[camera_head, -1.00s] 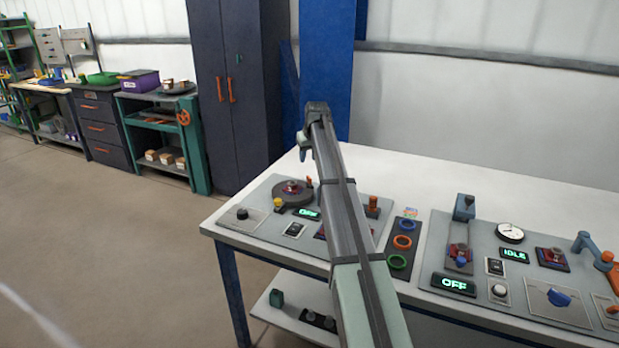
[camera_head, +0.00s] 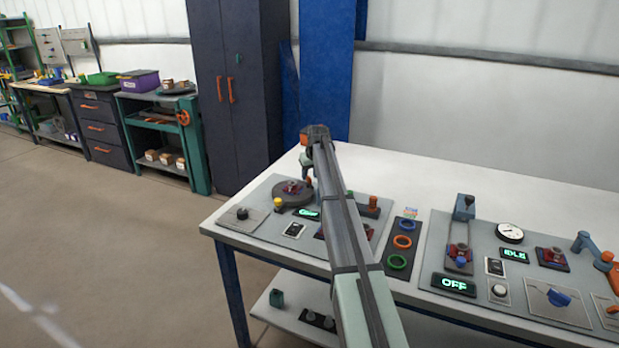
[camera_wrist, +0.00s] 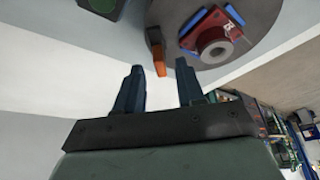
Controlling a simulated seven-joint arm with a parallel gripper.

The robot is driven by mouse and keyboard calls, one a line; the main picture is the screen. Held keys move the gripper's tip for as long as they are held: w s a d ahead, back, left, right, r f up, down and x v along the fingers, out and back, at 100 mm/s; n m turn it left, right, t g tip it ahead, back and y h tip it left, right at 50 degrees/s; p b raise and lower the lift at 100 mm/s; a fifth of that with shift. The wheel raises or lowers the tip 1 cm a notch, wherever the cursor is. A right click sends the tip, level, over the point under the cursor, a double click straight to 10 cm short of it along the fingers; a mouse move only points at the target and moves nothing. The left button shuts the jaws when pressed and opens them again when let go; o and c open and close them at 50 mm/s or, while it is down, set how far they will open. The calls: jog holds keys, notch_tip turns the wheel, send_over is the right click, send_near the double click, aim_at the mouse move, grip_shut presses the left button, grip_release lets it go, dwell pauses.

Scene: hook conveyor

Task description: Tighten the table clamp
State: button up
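A grey round table (camera_head: 294,193) sits on the left panel of the bench and carries a small red fixture with blue edges. In the wrist view the disc (camera_wrist: 225,62) fills the top right, with the red fixture (camera_wrist: 214,38) on it. A small orange-tipped lever (camera_wrist: 157,52) stands at the disc's edge; it may be the table clamp, but I cannot tell for sure. My gripper (camera_wrist: 158,66) is open and empty, its two dark fingers apart, with the lever just beyond the gap between them. In the head view my gripper (camera_head: 306,168) hangs close above the disc's back right edge.
An orange knob device (camera_head: 373,202) stands right of my arm, and a strip with coloured rings (camera_head: 402,242) lies beyond it. The right panel (camera_head: 470,262) holds a gauge, displays and levers. The bench's back strip (camera_head: 420,170) is clear.

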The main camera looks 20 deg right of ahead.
jog(key=shift+x, duration=1)
jog(key=shift+c, duration=0.2)
grip_shut()
